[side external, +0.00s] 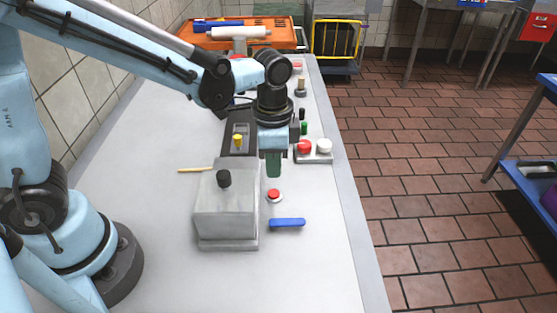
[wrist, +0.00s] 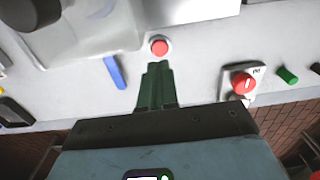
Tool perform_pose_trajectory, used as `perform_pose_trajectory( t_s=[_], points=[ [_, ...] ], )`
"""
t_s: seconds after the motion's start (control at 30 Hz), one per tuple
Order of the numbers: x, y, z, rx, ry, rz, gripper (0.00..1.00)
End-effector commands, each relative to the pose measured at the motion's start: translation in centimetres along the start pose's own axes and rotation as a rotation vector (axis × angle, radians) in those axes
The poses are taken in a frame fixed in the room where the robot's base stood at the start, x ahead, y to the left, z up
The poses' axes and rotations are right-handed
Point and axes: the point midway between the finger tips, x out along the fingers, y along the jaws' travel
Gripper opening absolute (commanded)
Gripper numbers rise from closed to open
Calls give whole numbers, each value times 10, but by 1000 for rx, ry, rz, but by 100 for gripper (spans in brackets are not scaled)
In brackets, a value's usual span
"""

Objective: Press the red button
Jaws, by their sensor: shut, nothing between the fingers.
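A small red button (side external: 274,194) on a white round base sits on the grey counter, right of the metal box. It also shows in the wrist view (wrist: 159,46), just beyond the fingertips. My gripper (side external: 273,175) has green fingers pointing down, shut together and empty. The fingertips are close to the button with a visible gap in the side view; the exact height is hard to tell. The shut fingers (wrist: 157,66) also show in the wrist view.
A metal box (side external: 226,220) with a black knob (side external: 224,178) stands left of the small red button. A blue bar (side external: 287,223) lies in front of it. A yellow-topped item (side external: 238,141) and a thin yellow stick (side external: 195,170) are to the left.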

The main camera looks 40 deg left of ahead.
Motion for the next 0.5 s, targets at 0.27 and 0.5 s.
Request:
perform_pose_trajectory(
  t_s=[0.27,0.5],
  points=[
    [37,0,0,0,0,0,0],
    [52,0,0,0,0,0,0]
  ],
)
